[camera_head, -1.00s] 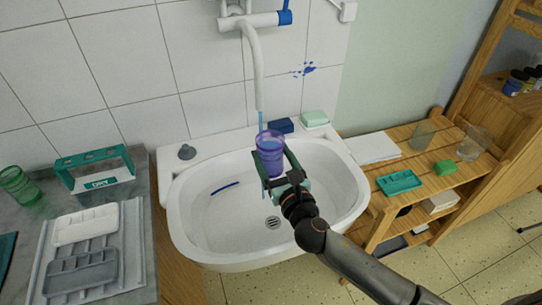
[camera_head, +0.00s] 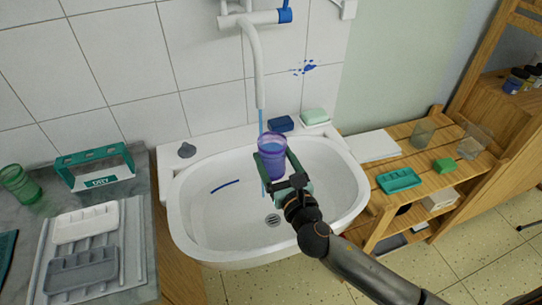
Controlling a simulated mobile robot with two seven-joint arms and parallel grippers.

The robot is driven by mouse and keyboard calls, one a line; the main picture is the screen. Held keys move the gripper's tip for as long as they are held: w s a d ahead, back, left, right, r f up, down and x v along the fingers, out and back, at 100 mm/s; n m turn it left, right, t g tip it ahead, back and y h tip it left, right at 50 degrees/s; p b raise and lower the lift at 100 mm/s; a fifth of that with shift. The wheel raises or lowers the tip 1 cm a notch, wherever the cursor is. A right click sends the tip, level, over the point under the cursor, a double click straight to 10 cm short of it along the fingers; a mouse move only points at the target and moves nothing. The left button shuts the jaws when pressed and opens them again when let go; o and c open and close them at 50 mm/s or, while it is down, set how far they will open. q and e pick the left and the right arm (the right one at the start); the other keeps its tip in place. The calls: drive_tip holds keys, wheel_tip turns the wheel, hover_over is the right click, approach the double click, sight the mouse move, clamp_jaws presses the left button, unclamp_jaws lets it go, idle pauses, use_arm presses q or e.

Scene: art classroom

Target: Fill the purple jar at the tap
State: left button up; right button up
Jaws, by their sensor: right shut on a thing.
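The purple jar (camera_head: 271,160) is a translucent, open-topped cup, held roughly upright over the white sink basin. My right gripper (camera_head: 281,172) is shut on it, its green-edged fingers on either side. The white tap (camera_head: 258,75) hangs from the tiled wall above, with a blue lever (camera_head: 285,13) at its right end. A thin blue stream of water (camera_head: 261,122) runs from the spout down to the jar's mouth, at its left part. Some blue also shows below the jar at its left side. The water level inside is hard to tell. My left gripper is not in view.
The white sink (camera_head: 200,217) holds a dark blue streak (camera_head: 225,186) and a drain (camera_head: 273,220). A blue sponge (camera_head: 281,124) and a soap (camera_head: 315,116) sit on its back ledge. Trays and a green cup (camera_head: 20,184) stand left; a wooden shelf (camera_head: 430,178) stands right.

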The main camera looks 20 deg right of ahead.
sight(277, 164)
drive_tip(key=shift+s+d, duration=0.1)
drive_tip(key=shift+s, duration=3)
